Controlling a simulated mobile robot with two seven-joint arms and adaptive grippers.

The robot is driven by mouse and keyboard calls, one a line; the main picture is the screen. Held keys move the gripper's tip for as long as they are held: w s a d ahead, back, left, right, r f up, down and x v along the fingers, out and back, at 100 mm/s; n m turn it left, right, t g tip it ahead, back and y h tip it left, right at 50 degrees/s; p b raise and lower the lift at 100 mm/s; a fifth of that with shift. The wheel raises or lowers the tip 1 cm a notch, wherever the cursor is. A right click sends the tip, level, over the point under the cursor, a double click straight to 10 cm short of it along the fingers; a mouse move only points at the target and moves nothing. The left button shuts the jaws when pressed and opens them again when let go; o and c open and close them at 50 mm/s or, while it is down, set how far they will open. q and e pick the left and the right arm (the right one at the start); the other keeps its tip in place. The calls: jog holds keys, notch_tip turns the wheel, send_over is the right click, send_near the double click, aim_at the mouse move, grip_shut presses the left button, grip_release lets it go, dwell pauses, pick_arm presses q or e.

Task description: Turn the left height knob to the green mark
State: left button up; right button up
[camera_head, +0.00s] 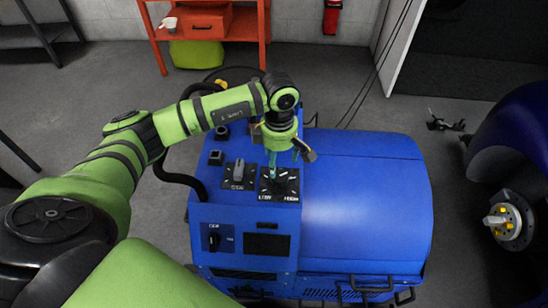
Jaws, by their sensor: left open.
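A blue machine (365,190) has a control panel on its left part with two black dial plates side by side. The left dial plate (232,184) carries a dark grey knob (239,169) standing up from it. The right dial plate (291,186) has pale marks around its dial and lettering along its lower edge, too small to read. I cannot make out a green mark, or tell which dial is the left height knob. My left gripper (288,158) is open, pointing down over the right dial plate, and partly hides it; contact cannot be told. My right gripper is not in view.
A lower panel face holds a rotary switch (213,238) and a dark display (267,244). Small black parts (216,157) stand behind the dials. An orange shelf (158,36) is at the back. A wheel hub (508,224) is at right. Floor behind the machine is mostly clear.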

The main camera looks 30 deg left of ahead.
aim_at(280, 176)
pick_arm(q)
jog(key=f, duration=0.1)
jog(key=d+f+p, duration=0.1)
jog(key=f, duration=0.1)
jog(key=shift+s+d+f, duration=0.2)
jog(key=shift+s, duration=0.1)
jog(key=shift+w+a+f+p, duration=0.1)
jog(key=shift+f+p, duration=0.1)
jog(key=shift+f, duration=0.35)
jog(key=shift+w+a+f+p, duration=0.1)
jog(key=shift+f+p, duration=0.1)
jog(key=shift+f, duration=0.7)
jog(key=shift+s+f, duration=0.1)
jog(key=c, duration=1)
jog(key=shift+c, duration=0.7)
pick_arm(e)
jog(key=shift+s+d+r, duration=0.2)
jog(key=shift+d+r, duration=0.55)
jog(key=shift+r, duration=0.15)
